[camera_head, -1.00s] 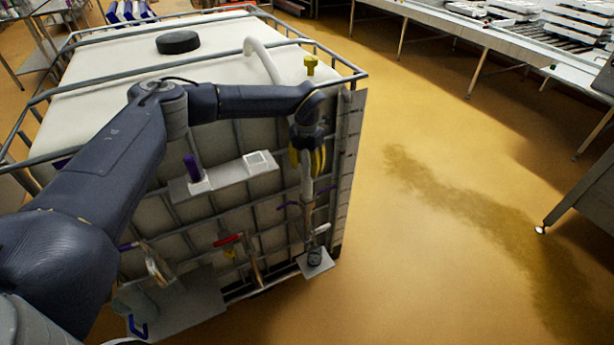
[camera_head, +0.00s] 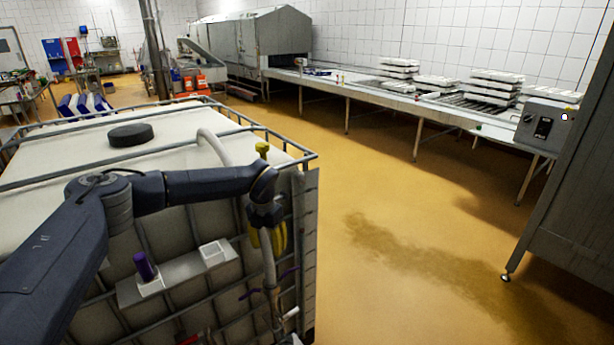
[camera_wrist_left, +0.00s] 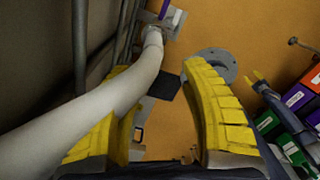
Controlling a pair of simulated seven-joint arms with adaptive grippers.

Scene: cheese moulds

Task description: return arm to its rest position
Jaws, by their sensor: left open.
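My left arm comes in from the left in the head view and reaches over the near side of a caged white tank (camera_head: 60,150). My left gripper (camera_head: 267,238) points down at the tank's near right corner. Its yellow fingers are apart; they show large in the left wrist view (camera_wrist_left: 160,90). A pale hose (camera_wrist_left: 95,115) runs past the left finger and partly covers it; I cannot tell whether it touches. A dark piece with yellow tips (camera_wrist_left: 258,80) at the right of the wrist view looks like my right gripper, too small to judge.
A black lid (camera_head: 130,134) and a bent white pipe (camera_head: 213,145) are on the tank top. A shelf with a purple-capped item (camera_head: 145,266) hangs on its side. A conveyor table (camera_head: 385,100) and a grey cabinet (camera_head: 570,200) stand right. The orange floor (camera_head: 400,220) between is clear.

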